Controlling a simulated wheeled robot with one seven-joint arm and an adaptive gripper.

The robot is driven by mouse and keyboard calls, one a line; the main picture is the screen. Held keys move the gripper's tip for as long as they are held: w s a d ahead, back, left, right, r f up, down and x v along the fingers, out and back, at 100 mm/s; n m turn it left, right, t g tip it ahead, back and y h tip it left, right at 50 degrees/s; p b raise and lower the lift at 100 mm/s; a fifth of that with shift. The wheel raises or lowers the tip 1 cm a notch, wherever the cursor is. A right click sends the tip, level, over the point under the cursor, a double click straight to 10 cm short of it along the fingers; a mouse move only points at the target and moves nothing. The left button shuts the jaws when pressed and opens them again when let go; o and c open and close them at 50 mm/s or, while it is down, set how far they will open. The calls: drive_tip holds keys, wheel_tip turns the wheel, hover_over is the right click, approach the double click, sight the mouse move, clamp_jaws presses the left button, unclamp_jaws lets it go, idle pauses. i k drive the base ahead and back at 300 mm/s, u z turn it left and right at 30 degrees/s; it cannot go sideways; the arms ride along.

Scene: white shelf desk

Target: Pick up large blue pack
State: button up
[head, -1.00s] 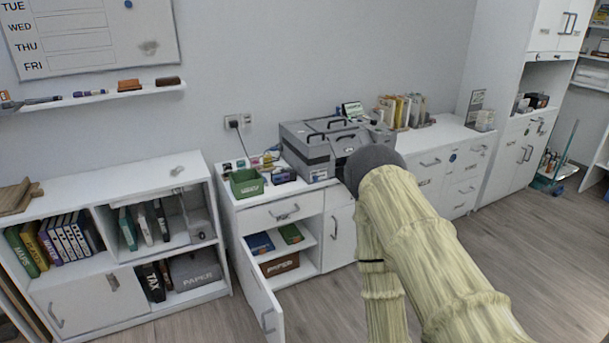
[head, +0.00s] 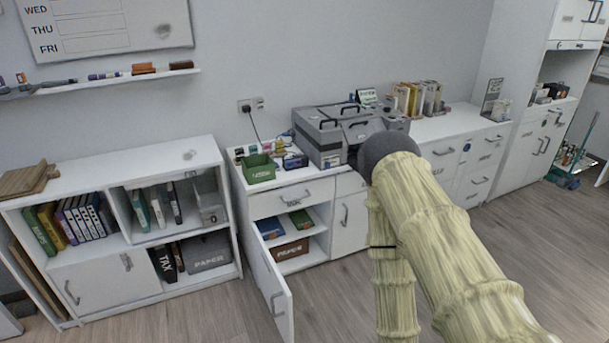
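A blue pack (head: 269,228) lies on the upper shelf inside the open white cabinet, left of a green pack (head: 301,219). A brown box marked PAPER (head: 291,249) stands on the level below it. The cabinet door (head: 271,289) hangs open toward me. My arm, in a pale yellow sleeve, reaches in from the lower right, to the right of the open cabinet. My gripper is not visible, so its state and any contents are hidden.
A grey printer (head: 338,133) and a green bin (head: 258,169) stand on top of the cabinet. A white bookshelf (head: 105,177) with binders stands to the left. The wooden floor (head: 215,318) in front is mostly clear.

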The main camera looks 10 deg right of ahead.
sight(270, 227)
drive_tip(key=u, duration=0.55)
drive_tip(key=k, duration=0.6)
drive_tip(key=u, duration=0.65)
drive_tip(key=i, duration=2.7)
drive_tip(key=z, duration=1.05)
drive_tip(key=i, duration=0.95)
drive_tip(key=z, duration=1.65)
drive_tip(key=i, duration=0.5)
drive_tip(key=z, duration=0.35)
